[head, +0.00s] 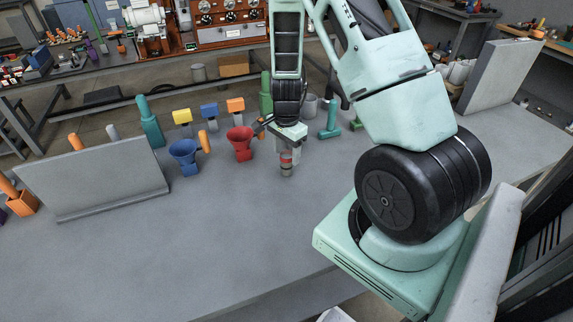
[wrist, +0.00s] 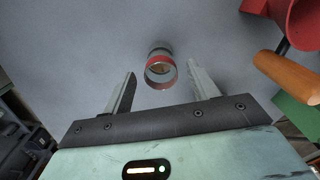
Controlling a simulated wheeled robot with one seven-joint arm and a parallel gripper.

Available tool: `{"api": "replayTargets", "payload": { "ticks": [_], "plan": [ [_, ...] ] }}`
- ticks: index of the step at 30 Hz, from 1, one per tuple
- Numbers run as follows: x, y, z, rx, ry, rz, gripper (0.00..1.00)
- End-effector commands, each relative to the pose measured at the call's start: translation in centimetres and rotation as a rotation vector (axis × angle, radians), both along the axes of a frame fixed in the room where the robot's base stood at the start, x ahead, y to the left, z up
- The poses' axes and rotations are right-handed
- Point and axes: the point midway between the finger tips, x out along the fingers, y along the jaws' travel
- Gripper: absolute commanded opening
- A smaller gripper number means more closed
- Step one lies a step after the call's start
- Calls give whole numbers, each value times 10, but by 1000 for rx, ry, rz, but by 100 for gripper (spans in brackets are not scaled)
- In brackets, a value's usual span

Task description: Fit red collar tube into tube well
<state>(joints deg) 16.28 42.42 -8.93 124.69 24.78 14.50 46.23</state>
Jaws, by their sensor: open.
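The red collar tube (head: 286,159) stands upright on the grey table, right below my gripper (head: 287,150) in the head view. In the wrist view, the tube (wrist: 160,68) is seen from above, with a red band around its open top and a brownish inside. My gripper (wrist: 161,80) is open, with one finger on each side of the tube and a visible gap to both. A grey part shows at the tube's foot; I cannot tell whether it is the tube or a well. I cannot make out the tube well elsewhere.
A red funnel (head: 240,143) and a blue funnel (head: 185,156) stand left of the tube. A grey panel (head: 95,180) stands at left. The front table is clear.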

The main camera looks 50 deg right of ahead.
Motion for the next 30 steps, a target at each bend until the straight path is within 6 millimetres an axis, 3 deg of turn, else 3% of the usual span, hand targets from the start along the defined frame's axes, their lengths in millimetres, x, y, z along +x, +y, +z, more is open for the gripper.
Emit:
{"api": "replayTargets", "payload": {
  "ticks": [9, 18, 23, 24, 30],
  "plan": [
    [0, -1, -38, 1, 2, -2, 59],
    [1, -1, -42, 0, 0, -1, 59],
    [1, -1, -42, 0, 0, -1, 15],
    [1, -1, -42, 0, 0, -1, 10],
    [1, -1, -42, 0, 0, -1, 6]
  ]
}}
